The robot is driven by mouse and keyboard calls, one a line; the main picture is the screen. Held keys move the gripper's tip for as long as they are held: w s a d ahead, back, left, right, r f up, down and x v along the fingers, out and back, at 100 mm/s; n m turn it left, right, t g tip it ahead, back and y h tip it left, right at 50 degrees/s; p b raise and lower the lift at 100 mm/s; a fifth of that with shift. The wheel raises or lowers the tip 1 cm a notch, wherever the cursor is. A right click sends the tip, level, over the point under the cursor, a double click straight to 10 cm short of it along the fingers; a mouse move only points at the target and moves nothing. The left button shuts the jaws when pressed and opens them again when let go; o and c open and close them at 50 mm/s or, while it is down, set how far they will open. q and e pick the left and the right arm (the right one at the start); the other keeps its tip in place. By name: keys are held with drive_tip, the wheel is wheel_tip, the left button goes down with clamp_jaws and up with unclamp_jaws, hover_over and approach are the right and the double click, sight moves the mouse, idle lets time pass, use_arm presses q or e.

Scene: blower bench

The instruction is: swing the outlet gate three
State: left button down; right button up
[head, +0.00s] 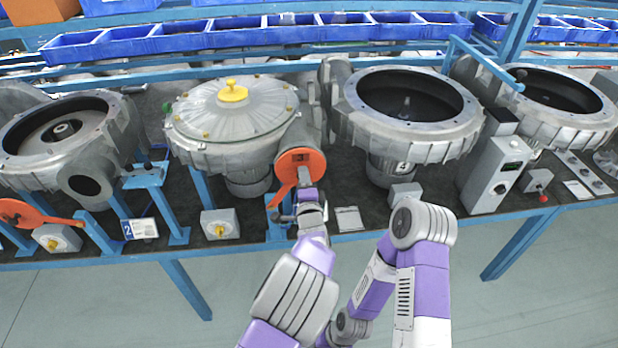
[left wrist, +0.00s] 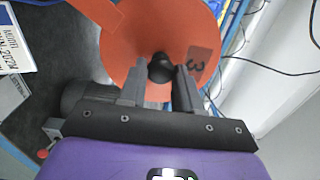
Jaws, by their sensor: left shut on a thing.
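The orange outlet gate three (head: 309,158) is a round disc with a dark number 3 label. It sits over the outlet at the front of the lidded grey blower (head: 235,120). An orange tab hangs down and to the left from the disc. In the left wrist view the disc (left wrist: 140,52) fills the top middle, with the tab at upper left. My left gripper (head: 304,180) is in front of the disc. Its fingers (left wrist: 160,84) are shut on a black knob (left wrist: 160,67) on the disc's face. My right gripper is out of view.
Another orange gate (head: 30,213) hangs at far left, beside an uncovered round outlet (head: 84,186). A grey switch box (head: 220,224) with a yellow knob stands left of my gripper. Open blower housings (head: 415,98) stand to the right. Blue bins (head: 240,35) line the back.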

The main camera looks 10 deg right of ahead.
use_arm(q)
drive_tip(key=shift+d, duration=0.1)
drive_tip(key=c, duration=0.8)
unclamp_jaws()
drive_tip(key=shift+s, duration=0.1)
drive_tip(key=s, duration=0.7)
drive_tip(key=shift+s+a+b, duration=0.15)
drive_tip(key=shift+a+b, duration=0.15)
